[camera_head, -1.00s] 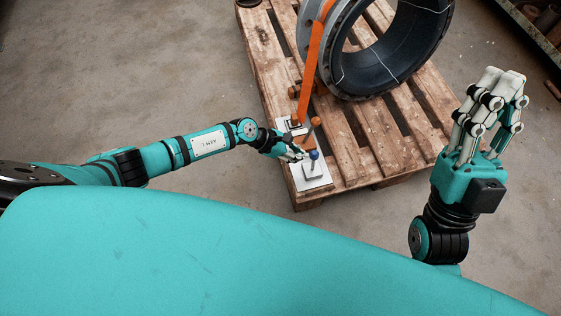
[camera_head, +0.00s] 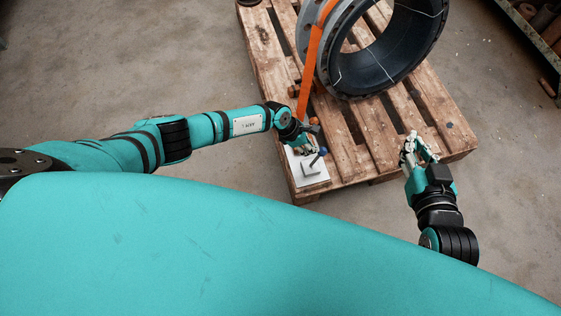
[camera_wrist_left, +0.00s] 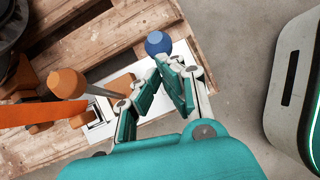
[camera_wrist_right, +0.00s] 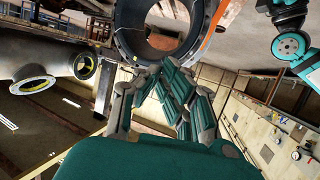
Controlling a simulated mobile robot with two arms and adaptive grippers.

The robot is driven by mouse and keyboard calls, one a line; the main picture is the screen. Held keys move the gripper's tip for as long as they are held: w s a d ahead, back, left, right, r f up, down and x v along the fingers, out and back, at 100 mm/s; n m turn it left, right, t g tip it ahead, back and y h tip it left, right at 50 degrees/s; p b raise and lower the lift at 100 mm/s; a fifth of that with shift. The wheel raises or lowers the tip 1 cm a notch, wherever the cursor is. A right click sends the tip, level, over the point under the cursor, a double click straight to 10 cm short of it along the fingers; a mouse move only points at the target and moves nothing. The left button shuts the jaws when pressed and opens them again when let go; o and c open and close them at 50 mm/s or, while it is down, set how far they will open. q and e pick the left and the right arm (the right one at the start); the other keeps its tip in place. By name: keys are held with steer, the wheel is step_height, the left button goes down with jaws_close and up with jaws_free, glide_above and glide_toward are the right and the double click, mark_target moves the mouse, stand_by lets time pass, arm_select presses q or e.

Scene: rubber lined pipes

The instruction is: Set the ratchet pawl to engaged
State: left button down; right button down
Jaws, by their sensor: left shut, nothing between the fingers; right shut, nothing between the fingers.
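A blue-knobbed lever (camera_head: 322,152) stands on a white plate (camera_head: 313,182) at the pallet's near corner. In the head view it leans to the right. In the left wrist view its blue knob (camera_wrist_left: 158,42) is just beyond my fingertips; I cannot tell if they touch. My left gripper (camera_head: 307,146) is shut and empty beside this lever. An orange-knobbed lever (camera_wrist_left: 66,84) shows in the left wrist view beside an orange strap (camera_head: 309,75). The pawl itself cannot be made out clearly.
The wooden pallet (camera_head: 356,150) carries a large black rubber-lined pipe (camera_head: 392,60), with the strap along its left side. Bare concrete floor (camera_head: 130,60) surrounds the pallet. A shelf with pipes (camera_head: 545,30) stands at the far right.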

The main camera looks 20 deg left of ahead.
arm_select(q)
steer(key=shift+w+d, duration=0.6)
steer(key=shift+d, duration=0.3)
arm_select(e)
steer(key=shift+w+a+r+t, duration=0.2)
steer(key=shift+w+r+t, duration=0.15)
steer(key=shift+r, duration=0.3)
